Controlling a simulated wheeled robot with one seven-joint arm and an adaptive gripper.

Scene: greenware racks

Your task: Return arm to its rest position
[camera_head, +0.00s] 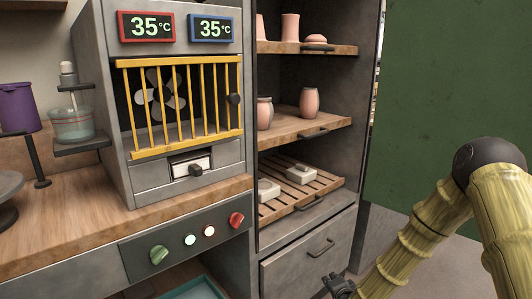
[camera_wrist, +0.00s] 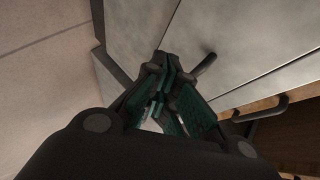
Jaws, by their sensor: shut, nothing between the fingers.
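My gripper (camera_head: 337,285) is at the bottom of the head view, low in front of the grey drawer (camera_head: 303,262) under the rack. My bamboo-like yellow-green arm comes in from the right and reaches down to it. In the wrist view my gripper (camera_wrist: 160,98) has its dark fingers with green pads closed together, with nothing held. Behind the fingers are a grey cabinet front and a dark handle (camera_wrist: 206,64). I cannot tell how far the fingers are from the handle.
The rack's wooden shelves hold pink pots (camera_head: 309,101), and its slatted shelf (camera_head: 318,193) holds pale blocks. A drying cabinet with yellow bars (camera_head: 185,100) stands on the wooden counter (camera_head: 60,236) at left. A green wall (camera_head: 440,90) is behind my arm.

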